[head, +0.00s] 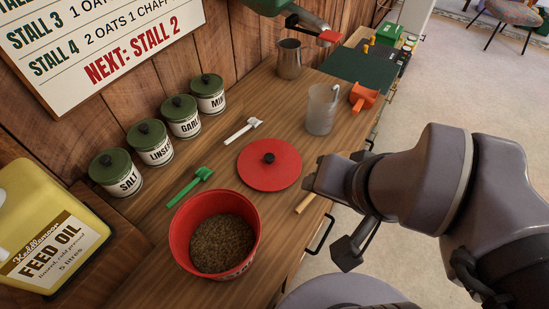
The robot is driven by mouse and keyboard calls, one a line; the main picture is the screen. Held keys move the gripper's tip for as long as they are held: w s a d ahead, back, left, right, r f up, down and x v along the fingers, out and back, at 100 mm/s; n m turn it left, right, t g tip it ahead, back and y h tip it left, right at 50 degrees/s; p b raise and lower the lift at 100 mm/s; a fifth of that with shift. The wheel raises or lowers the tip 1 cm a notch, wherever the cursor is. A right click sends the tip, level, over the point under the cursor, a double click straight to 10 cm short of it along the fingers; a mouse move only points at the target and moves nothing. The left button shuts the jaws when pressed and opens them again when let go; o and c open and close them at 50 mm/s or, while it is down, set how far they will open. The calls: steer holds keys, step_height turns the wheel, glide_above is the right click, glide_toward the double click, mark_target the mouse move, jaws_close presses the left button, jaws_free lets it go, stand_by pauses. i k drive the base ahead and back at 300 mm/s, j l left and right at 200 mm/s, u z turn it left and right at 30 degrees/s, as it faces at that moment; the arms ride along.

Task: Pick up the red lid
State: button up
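The red lid (270,160) is a flat round disc with a black knob (268,158) at its middle. It lies on the wooden counter (225,140), just behind and to the right of a red tub (178,226) of brown feed. My gripper (328,208) is at the counter's front edge, to the right of the lid and apart from it. Two dark finger parts show, spread well apart, with nothing visible held between them. The near side of the tub is in full view.
A green scoop (190,185) and a white scoop (243,129) lie near the lid. Lidded canisters (152,145) stand along the wall. A wooden handle (305,203) lies near the front edge.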

mark_target(265, 165)
steer(key=i+l+u, duration=0.2)
steer(key=l+u, duration=0.25)
steer(key=i+l+u, duration=0.15)
steer(key=u, duration=0.3)
steer(key=l+u, duration=0.9)
steer(key=i+l, duration=0.05)
steer(key=l, duration=0.05)
